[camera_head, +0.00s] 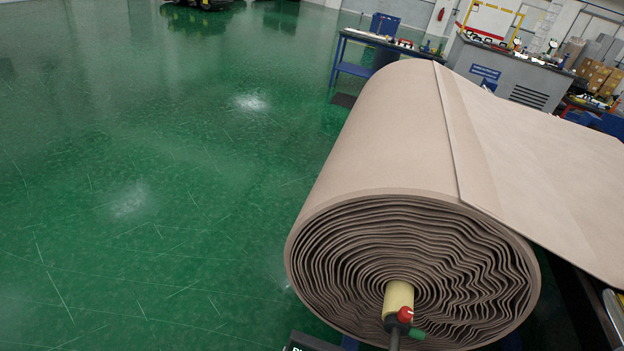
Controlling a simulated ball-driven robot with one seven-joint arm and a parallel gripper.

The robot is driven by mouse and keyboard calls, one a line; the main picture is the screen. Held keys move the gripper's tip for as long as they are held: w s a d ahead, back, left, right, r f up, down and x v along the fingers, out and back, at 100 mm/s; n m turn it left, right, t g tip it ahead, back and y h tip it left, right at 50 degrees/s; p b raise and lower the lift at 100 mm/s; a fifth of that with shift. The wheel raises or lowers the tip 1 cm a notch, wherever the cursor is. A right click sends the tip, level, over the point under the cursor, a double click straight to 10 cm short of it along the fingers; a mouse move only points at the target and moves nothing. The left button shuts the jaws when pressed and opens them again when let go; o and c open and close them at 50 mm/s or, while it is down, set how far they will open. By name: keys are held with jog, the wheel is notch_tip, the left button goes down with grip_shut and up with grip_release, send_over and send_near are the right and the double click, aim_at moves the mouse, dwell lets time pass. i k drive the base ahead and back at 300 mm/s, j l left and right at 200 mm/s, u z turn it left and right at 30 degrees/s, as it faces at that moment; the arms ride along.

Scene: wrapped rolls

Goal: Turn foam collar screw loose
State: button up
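A large beige roll (365,145) fills the right half of the view, with its wavy layered end facing me. A pale yellow collar (398,295) sticks out from the middle of that end, low in the picture. A red knob (405,314), which looks like the collar screw, sits at its front beside a dark ring. A green knob or handle (416,333) is just below right of it. A grey shaft (394,341) runs toward me and is cut off by the lower edge. My gripper cannot be made out in this view.
A loose beige sheet (545,150) runs off the roll to the right. A black piece with white lettering (306,343) shows at the lower edge. The green floor (140,200) is clear on the left. A blue table (370,50) and a grey cabinet (510,70) stand behind.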

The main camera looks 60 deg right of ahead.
aim_at(404, 314)
jog(key=k+j+z, duration=0.2)
jog(key=z, duration=0.2)
jog(key=k+j+z, duration=0.1)
jog(key=k+z, duration=0.15)
jog(key=z, duration=0.2)
jog(key=k+z, duration=0.2)
jog(key=z, duration=0.8)
